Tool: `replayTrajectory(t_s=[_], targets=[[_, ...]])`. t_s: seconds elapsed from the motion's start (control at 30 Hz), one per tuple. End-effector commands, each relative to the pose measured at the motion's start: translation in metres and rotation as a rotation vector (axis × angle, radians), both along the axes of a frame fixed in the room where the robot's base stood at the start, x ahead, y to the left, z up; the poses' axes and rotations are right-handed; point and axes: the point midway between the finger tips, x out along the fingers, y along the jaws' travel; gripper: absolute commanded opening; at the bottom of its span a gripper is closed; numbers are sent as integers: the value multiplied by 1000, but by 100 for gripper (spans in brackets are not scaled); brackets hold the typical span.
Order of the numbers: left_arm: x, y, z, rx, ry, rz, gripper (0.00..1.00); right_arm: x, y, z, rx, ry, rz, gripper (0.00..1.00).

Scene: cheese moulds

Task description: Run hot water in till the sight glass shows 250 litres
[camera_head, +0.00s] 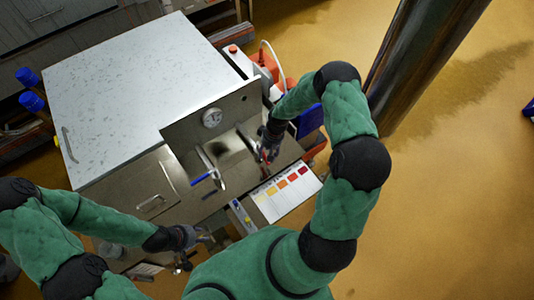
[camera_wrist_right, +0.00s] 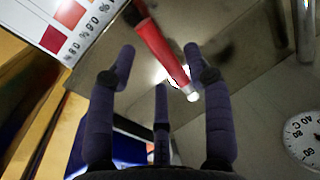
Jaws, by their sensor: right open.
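A red handle (camera_wrist_right: 162,45) with a pale tip lies between the spread fingers of my right gripper (camera_wrist_right: 160,58). The fingers are open around it, and I see no clear grip. In the head view the red handle (camera_head: 265,170) is small, beside my right gripper (camera_head: 268,152) at the steel panel. A blue-handled lever (camera_head: 202,177) sits left of it. A round dial (camera_head: 211,117) is on the upright panel; the right wrist view shows its °C scale (camera_wrist_right: 306,138). My left gripper (camera_head: 198,238) is low, near the front edge; its fingers are unclear. I cannot make out a sight glass or its level.
A large steel vat with a pale lid (camera_head: 140,85) fills the left. A colour chart (camera_head: 286,194) lies right of the levers. Blue-capped items (camera_head: 30,90) stand far left. A red and white container (camera_head: 265,65) is behind the panel. The yellow floor (camera_head: 450,170) is open at right.

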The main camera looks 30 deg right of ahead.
Motion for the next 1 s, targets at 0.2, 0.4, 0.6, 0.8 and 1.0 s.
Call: replayTrajectory(t_s=[0.2, 0.4, 0.6, 0.8, 1.0], targets=[[0, 0, 1, 0, 0, 0, 37, 1, 3, -14, -1, -1, 0, 51], [0, 0, 1, 0, 0, 0, 37, 1, 3, -16, -1, -2, 0, 51], [0, 0, 1, 0, 0, 0, 37, 1, 3, -15, 0, -1, 0, 20], [0, 0, 1, 0, 0, 0, 37, 1, 3, -15, 0, -1, 0, 0], [0, 0, -3, 0, 0, 0, 37, 4, 9, -16, 0, -2, 2, 0]])
